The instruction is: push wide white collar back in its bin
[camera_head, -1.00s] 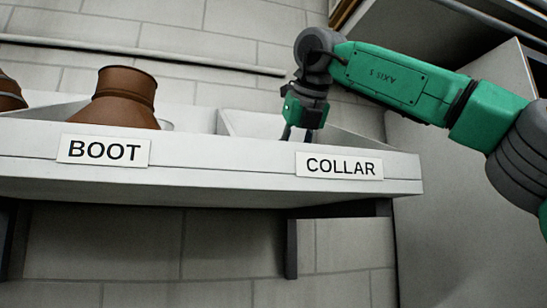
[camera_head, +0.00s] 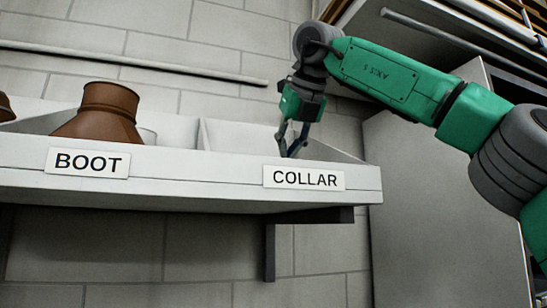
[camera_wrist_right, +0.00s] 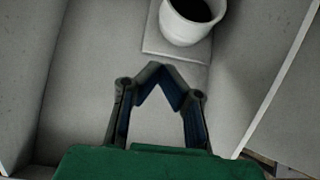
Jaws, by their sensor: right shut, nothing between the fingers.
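The wide white collar (camera_wrist_right: 188,22) shows at the top of the right wrist view, partly cut off by the frame edge. It has a round wall, a dark opening and a flat square flange resting on the bin floor. My right gripper (camera_wrist_right: 158,78) is shut and empty, its fingertips a short way from the flange, apart from it in the picture. In the head view my right gripper (camera_head: 292,153) points down behind the front lip of the bin marked COLLAR (camera_head: 303,178). The collar cannot be made out there. My left gripper is out of view.
A brown boot (camera_head: 102,113) sits in the neighbouring bin marked BOOT (camera_head: 88,163). A pale rounded shape, not identifiable, shows behind it. Bin walls flank the gripper in the wrist view. A pipe (camera_head: 180,70) runs along the block wall; a grey cabinet (camera_head: 430,190) stands at right.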

